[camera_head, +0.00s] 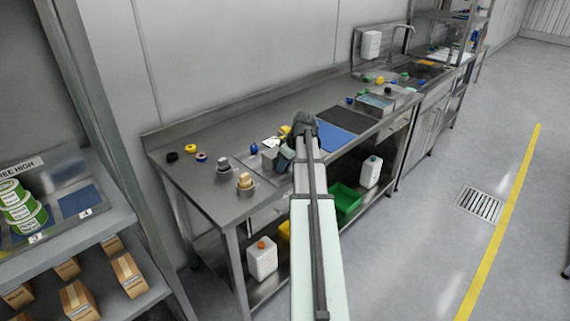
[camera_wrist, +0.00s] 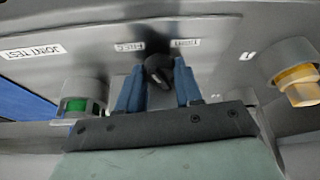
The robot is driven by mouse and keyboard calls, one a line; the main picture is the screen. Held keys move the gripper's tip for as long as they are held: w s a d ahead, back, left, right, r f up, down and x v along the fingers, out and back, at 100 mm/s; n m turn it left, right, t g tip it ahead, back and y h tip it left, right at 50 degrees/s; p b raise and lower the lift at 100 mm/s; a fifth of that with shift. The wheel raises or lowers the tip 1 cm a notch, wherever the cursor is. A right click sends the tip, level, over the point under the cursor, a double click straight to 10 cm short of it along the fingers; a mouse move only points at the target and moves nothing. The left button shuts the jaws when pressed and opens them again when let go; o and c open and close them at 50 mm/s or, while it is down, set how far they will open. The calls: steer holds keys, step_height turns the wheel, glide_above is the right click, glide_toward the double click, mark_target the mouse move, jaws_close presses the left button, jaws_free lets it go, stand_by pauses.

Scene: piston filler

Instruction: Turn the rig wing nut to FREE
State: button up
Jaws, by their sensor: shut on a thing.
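The wing nut (camera_wrist: 157,69) is a small dark knob on the grey metal rig, seen in the wrist view. My gripper (camera_wrist: 159,76) has its two blue fingers on either side of it, shut on it. A FREE label (camera_wrist: 130,47) lies above and left of the nut, and a second label, apparently TIGHT, (camera_wrist: 186,43) above and right; both appear upside down. Which label the nut points to is hard to tell. In the head view, my gripper (camera_head: 285,158) is low over the steel bench, and the nut is hidden.
In the wrist view, a fitting with a green band (camera_wrist: 83,104) stands left and one with a tan part (camera_wrist: 300,82) right. A JOINT TEST label (camera_wrist: 33,51) is at left.

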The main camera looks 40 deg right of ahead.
steer(key=shift+n+y, duration=0.3)
steer(key=shift+n, duration=0.3)
steer(key=o, duration=0.8)
steer(key=v, duration=1.4)
steer(key=shift+f, duration=0.1)
